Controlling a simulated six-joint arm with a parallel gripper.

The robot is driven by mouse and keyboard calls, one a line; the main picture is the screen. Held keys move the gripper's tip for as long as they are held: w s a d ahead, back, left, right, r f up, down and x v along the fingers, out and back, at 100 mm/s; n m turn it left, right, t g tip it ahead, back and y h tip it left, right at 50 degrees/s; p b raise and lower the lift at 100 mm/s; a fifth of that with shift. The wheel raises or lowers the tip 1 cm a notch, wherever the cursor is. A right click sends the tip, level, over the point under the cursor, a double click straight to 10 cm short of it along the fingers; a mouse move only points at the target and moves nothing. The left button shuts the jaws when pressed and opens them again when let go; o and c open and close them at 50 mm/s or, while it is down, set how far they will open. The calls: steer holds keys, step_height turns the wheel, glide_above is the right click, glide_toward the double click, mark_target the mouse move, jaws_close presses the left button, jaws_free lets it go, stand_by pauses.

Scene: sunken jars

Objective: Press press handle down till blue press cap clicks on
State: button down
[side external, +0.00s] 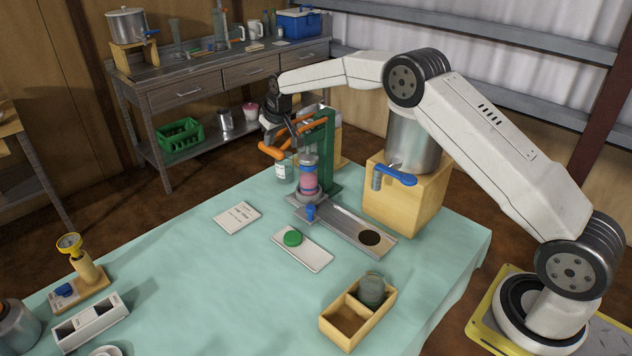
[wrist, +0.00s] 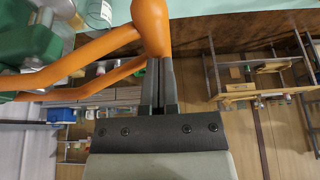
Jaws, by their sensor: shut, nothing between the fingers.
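The press has a green column (side external: 327,150) and an orange handle (side external: 272,151), which also fills the upper left of the wrist view (wrist: 152,25). A jar with pink contents (side external: 309,183) stands upright under the press. Its top has a bluish band (side external: 309,160); I cannot tell whether that is the blue press cap or how it sits. My gripper (side external: 296,138) is shut and empty beside the handle, pointing down. In the wrist view its fingertips (wrist: 160,62) are close to the rounded orange handle end; contact is unclear.
A metal slide rail (side external: 350,228) with a dark round spot runs from the press. A wooden block with a steel tank and blue tap (side external: 396,178) stands close right. A white plate with a green disc (side external: 292,238), a card (side external: 237,217) and a wooden box (side external: 345,325) lie in front.

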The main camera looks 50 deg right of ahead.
mark_target(273, 148)
steer(key=shift+f, duration=0.3)
steer(key=shift+d+f, duration=0.1)
steer(key=shift+f, duration=0.35)
stand_by(0.4)
steer(key=shift+d+f, duration=0.1)
steer(key=shift+f, duration=0.25)
steer(key=shift+s+f, duration=0.1)
steer(key=shift+f, duration=0.4)
stand_by(0.4)
steer(key=shift+r, duration=0.2)
step_height(273, 148, up, 12)
stand_by(1.7)
stand_by(0.3)
